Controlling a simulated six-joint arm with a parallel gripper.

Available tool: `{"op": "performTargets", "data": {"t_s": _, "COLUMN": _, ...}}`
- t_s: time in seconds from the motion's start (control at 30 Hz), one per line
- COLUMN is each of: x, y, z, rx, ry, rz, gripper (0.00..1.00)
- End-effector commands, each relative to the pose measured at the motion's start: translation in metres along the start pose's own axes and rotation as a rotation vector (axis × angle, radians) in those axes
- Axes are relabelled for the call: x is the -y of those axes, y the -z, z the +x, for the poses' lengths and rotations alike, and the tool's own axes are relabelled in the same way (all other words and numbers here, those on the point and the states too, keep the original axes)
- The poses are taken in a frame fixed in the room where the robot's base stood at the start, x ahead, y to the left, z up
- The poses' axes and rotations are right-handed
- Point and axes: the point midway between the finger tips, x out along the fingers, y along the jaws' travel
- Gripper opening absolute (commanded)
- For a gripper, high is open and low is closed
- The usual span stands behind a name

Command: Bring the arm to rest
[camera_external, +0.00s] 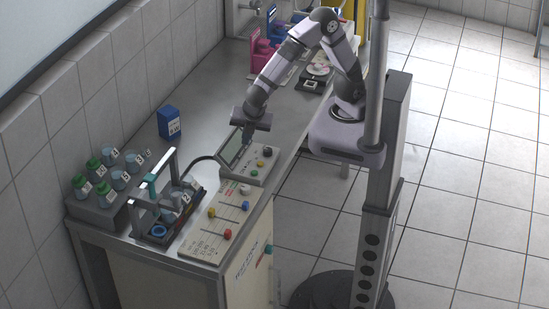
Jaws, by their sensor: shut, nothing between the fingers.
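My gripper (247,139) points down above the bench, close to the small tilted screen of the control box (255,163). It is shut and nothing shows in it. The fingertips are small in this view, and I cannot tell whether they touch the box. My arm reaches from its column on the right, up and over to the left, then down to the gripper.
A panel with coloured sliders (218,226) lies at the bench's front edge. A framed rack (165,205) and a grey block of labelled bottles (104,208) stand left. A blue box (169,122) is near the wall. Pink (262,55) and blue holders stand behind. The middle bench is clear.

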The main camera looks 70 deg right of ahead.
Motion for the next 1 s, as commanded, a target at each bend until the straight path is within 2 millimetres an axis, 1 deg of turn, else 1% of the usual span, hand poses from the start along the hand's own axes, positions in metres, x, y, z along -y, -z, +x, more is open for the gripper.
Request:
{"op": "performTargets", "data": {"t_s": 0.03, "x": 0.003, "y": -0.031, "z": -0.003, "rx": -0.014, "ry": 0.054, "rz": 0.140, "gripper": 0.00}}
{"op": "performTargets", "data": {"t_s": 0.1, "x": 0.012, "y": -0.060, "z": -0.001, "rx": -0.033, "ry": 0.120, "rz": 0.322, "gripper": 0.00}}
{"op": "performTargets", "data": {"t_s": 0.2, "x": 0.029, "y": -0.097, "z": 0.000, "rx": -0.056, "ry": 0.208, "rz": 0.588, "gripper": 0.00}}
{"op": "performTargets", "data": {"t_s": 0.27, "x": 0.039, "y": -0.117, "z": -0.002, "rx": -0.068, "ry": 0.257, "rz": 0.753, "gripper": 0.00}}
{"op": "performTargets", "data": {"t_s": 0.3, "x": 0.046, "y": -0.129, "z": -0.003, "rx": -0.075, "ry": 0.289, "rz": 0.863, "gripper": 0.00}}
{"op": "performTargets", "data": {"t_s": 0.4, "x": 0.065, "y": -0.155, "z": -0.007, "rx": -0.086, "ry": 0.359, "rz": 1.128, "gripper": 0.00}}
{"op": "performTargets", "data": {"t_s": 0.5, "x": 0.081, "y": -0.175, "z": -0.011, "rx": -0.093, "ry": 0.417, "rz": 1.368, "gripper": 0.00}}
{"op": "performTargets", "data": {"t_s": 0.6, "x": 0.093, "y": -0.188, "z": -0.015, "rx": -0.096, "ry": 0.460, "rz": 1.562, "gripper": 0.00}}
{"op": "performTargets", "data": {"t_s": 0.7, "x": 0.102, "y": -0.196, "z": -0.018, "rx": -0.097, "ry": 0.488, "rz": 1.702, "gripper": 0.00}}
{"op": "performTargets", "data": {"t_s": 0.83, "x": 0.108, "y": -0.201, "z": -0.019, "rx": -0.097, "ry": 0.507, "rz": 1.802, "gripper": 0.00}}
{"op": "performTargets", "data": {"t_s": 1.0, "x": 0.110, "y": -0.202, "z": -0.018, "rx": -0.097, "ry": 0.513, "rz": 1.833, "gripper": 0.00}}
